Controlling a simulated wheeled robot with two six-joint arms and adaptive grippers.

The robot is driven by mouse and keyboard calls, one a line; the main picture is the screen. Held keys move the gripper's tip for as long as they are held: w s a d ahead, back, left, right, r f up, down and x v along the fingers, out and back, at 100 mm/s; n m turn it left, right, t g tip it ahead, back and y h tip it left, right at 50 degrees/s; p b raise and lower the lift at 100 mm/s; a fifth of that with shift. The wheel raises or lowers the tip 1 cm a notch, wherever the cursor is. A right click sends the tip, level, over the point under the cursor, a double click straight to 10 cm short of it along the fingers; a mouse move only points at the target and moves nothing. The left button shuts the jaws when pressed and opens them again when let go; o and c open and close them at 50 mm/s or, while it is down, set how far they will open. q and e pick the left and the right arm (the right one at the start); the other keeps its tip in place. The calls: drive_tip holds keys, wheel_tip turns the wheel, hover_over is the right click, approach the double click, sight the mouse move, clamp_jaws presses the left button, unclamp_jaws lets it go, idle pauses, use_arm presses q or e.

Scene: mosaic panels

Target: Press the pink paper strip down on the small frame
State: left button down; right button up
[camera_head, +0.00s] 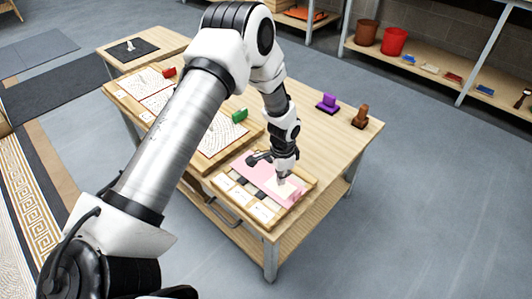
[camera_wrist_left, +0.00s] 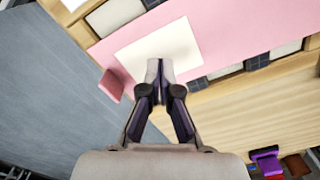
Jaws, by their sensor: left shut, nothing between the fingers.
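The pink paper strip (camera_head: 251,164) lies across the small wooden frame (camera_head: 222,184), over part of its white and dark tiles. It fills the upper part of the left wrist view (camera_wrist_left: 225,30). A pale square (camera_wrist_left: 137,52) lies on the strip. My left gripper (camera_head: 283,180) points down over this square. Its fingers are shut and empty, with the tips (camera_wrist_left: 160,65) over the square's edge; I cannot tell whether they touch it. A small pink piece (camera_wrist_left: 111,86) shows at the frame's edge. My right gripper is not in view.
Larger mosaic panels (camera_head: 152,82) lie along the table, partly hidden by my left arm. The tabletop right of the gripper is mostly clear.

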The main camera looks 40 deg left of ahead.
use_arm(q)
drive_tip(key=shift+f+b, duration=0.6)
drive_tip(key=shift+f, duration=0.5)
idle(0.4)
wheel_tip(320, 180, up, 8)
drive_tip(key=p, duration=0.7)
idle(0.3)
